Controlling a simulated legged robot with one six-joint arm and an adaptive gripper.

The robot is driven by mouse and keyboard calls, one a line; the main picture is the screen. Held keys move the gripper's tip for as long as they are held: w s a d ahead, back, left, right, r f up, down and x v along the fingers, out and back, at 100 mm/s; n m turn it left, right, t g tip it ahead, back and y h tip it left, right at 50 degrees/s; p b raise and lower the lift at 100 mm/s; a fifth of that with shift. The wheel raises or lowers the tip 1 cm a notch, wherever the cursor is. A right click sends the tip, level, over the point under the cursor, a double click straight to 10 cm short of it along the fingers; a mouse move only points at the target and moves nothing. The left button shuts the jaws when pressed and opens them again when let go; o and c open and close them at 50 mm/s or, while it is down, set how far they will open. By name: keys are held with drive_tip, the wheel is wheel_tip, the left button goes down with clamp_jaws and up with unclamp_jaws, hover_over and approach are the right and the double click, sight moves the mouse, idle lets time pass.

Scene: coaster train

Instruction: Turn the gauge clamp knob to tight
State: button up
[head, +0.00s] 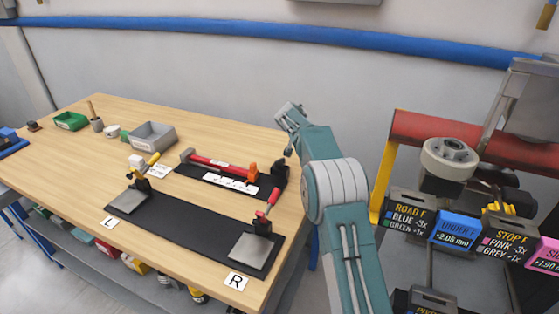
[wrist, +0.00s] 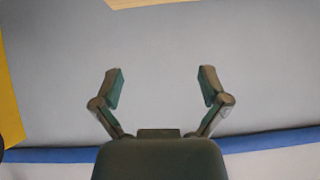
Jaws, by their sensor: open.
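A gauge-like fixture with a red bar (head: 222,164) lies on a black base on the wooden bench, with white labelled strips beside it. An orange part (head: 251,173) stands at the right end of the bar; it may be the clamp knob, but it is too small to tell or to read its setting. My gripper (head: 288,112) is raised above the bench's back right edge, apart from the fixture and tilted toward the wall. In the wrist view my gripper (wrist: 161,86) is open and empty, facing grey wall; the fixture is out of that view.
A black mat (head: 190,221) on the wooden bench (head: 75,150) carries a yellow-handled clamp (head: 148,163) near L and a red-handled clamp (head: 268,212) near R. A grey bin (head: 153,136) and green bin (head: 71,121) stand behind. Signs and a red beam (head: 470,145) are right.

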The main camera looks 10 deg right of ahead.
drive_tip(key=d+n+t, duration=0.1)
drive_tip(key=n+t+y, duration=0.2)
drive_tip(key=n+y, duration=1)
approach(281, 160)
drive_tip(key=shift+h, duration=0.3)
drive_tip(key=x, duration=1)
drive_tip(key=shift+w+a, duration=0.2)
drive_tip(key=shift+a, duration=0.2)
drive_tip(key=c, duration=1.2)
